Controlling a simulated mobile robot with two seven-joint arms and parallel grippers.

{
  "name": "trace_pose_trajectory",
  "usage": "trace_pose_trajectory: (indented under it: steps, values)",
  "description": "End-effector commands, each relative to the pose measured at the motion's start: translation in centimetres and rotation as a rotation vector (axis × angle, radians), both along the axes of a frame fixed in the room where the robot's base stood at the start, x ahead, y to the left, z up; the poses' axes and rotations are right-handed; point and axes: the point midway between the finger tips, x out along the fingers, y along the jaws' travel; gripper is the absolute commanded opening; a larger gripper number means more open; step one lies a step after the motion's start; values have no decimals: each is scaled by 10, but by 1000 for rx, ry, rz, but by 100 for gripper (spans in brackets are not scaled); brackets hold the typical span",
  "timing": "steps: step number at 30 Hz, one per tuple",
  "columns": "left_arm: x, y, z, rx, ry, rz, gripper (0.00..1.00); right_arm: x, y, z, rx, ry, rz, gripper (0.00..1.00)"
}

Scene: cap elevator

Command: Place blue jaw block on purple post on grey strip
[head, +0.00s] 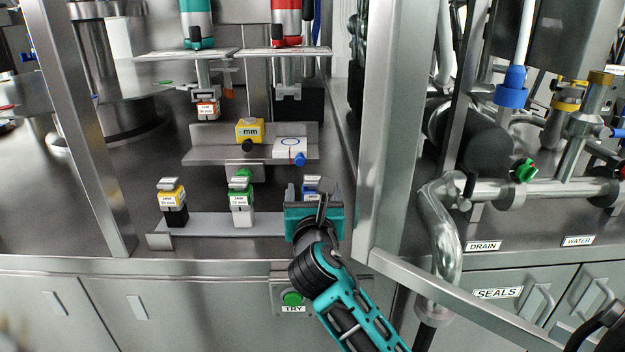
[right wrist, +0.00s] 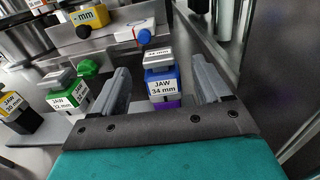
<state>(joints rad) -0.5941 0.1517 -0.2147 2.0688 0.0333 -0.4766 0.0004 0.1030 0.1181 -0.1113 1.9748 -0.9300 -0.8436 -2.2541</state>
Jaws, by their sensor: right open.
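The blue jaw block (right wrist: 161,88), labelled "JAW 34 mm" and topped by a grey piece, sits upright on the purple post (right wrist: 167,104) in the right wrist view. In the head view the blue block (head: 311,187) shows just beyond my gripper, which hides the post. These stand at the right end of the grey strip (head: 218,226). My right gripper (head: 314,194) is open. In the right wrist view its fingers (right wrist: 161,82) stand on either side of the blue block, with visible gaps. My left gripper is not in view.
A green jaw block (head: 241,198) on a white post and a yellow one (head: 171,195) on a black post stand farther left on the strip. A shelf (head: 212,154) behind bears a yellow "mm" block (head: 249,130). A metal frame post (head: 385,120) rises close on the right.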

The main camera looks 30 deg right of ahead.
Motion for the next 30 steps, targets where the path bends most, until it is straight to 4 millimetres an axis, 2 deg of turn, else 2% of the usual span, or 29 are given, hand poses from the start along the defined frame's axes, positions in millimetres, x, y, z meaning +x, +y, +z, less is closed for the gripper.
trace_pose_trajectory:
  steps: [3, 10, 15, 30]
  values:
    - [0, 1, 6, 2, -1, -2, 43, -23, 14, 1, 1, 2, 1, 76]
    - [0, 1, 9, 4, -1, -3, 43, -49, 30, 0, 1, 2, 0, 76]
    - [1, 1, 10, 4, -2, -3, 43, -55, 34, 1, 1, -1, -1, 76]
    - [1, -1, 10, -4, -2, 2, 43, -55, 33, 0, 0, -1, -1, 76]
